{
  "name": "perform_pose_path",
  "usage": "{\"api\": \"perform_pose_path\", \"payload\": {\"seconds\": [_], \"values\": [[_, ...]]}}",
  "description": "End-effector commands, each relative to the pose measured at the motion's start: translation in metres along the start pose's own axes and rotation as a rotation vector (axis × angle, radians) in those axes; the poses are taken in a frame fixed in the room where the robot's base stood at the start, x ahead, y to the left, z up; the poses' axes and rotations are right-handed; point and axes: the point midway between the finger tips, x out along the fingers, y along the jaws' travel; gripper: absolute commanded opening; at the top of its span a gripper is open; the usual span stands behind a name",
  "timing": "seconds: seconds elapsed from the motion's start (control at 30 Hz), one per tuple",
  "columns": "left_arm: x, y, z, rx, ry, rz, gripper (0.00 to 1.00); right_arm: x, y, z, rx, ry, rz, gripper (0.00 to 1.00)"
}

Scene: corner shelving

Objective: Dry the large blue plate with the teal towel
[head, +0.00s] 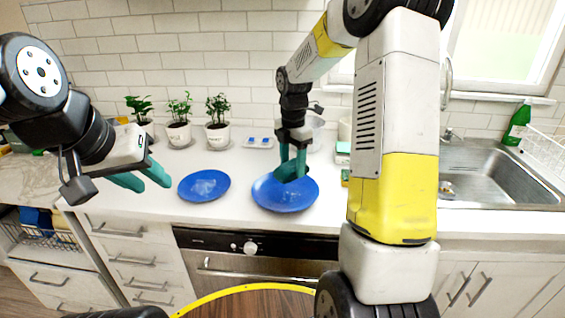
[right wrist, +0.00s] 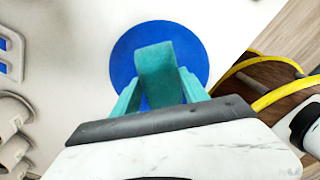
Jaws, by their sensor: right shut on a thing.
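The large blue plate (head: 284,201) lies flat on the white counter near its front edge, and in the right wrist view (right wrist: 194,48) it lies below my gripper. My right gripper (head: 292,165) points down over this plate, shut on the folded teal towel (right wrist: 156,70). The towel is at the plate's surface; I cannot tell whether it touches. The towel and fingers share nearly the same colour and hide part of the plate. A second, slightly smaller blue plate (head: 196,193) with pale marks lies to the left. My left gripper (head: 154,187) is open and empty, left of that plate.
Several potted plants (head: 178,134) stand along the back wall. A small tray (head: 258,143) with blue items is behind the plates. The sink (head: 480,178), a green bottle (head: 517,124) and a dish rack (head: 545,147) are at right. Clear counter lies between the plates and the pots.

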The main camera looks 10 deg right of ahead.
Motion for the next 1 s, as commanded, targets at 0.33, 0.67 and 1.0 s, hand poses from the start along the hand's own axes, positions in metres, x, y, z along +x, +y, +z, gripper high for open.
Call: {"api": "perform_pose_path", "payload": {"seconds": [0.33, 0.67, 1.0], "values": [[0.000, 0.000, 0.000, 0.000, 0.000, 0.000, 0.36, -0.002, 0.000, 0.000, 0.000, 0.000, 0.001, 0.14], [0.000, 0.000, 0.000, 0.000, 0.000, 0.000, 0.36, -0.028, 0.000, 0.001, 0.001, -0.001, 0.002, 0.14], [0.000, 0.000, 0.000, 0.000, 0.000, 0.000, 0.36, -0.030, 0.000, 0.000, 0.000, 0.000, 0.001, 0.14]]}}
